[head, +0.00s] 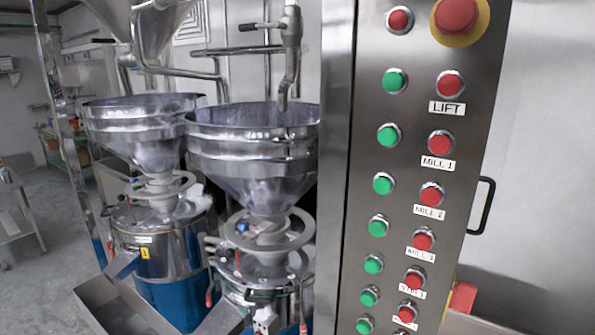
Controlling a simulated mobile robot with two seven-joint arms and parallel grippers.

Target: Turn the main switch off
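A steel control cabinet (344,150) stands in the middle right, its front panel full of green and red buttons. A large red knob on a yellow disc (456,14) is at the top, cut by the frame edge. A red block-like part with a yellow edge (463,298) juts from the cabinet's right side low down. No label naming a main switch is readable, so I cannot tell which part it is, or its position. Neither of my grippers is in view.
Labelled rows read LIFT (447,108), MILL 1 (438,163) and MILL 2. A black handle (484,206) sticks out from the cabinet's right edge. Steel funnel mills (255,150) stand close on the left. A pale wall (545,160) is at right; grey floor shows far left.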

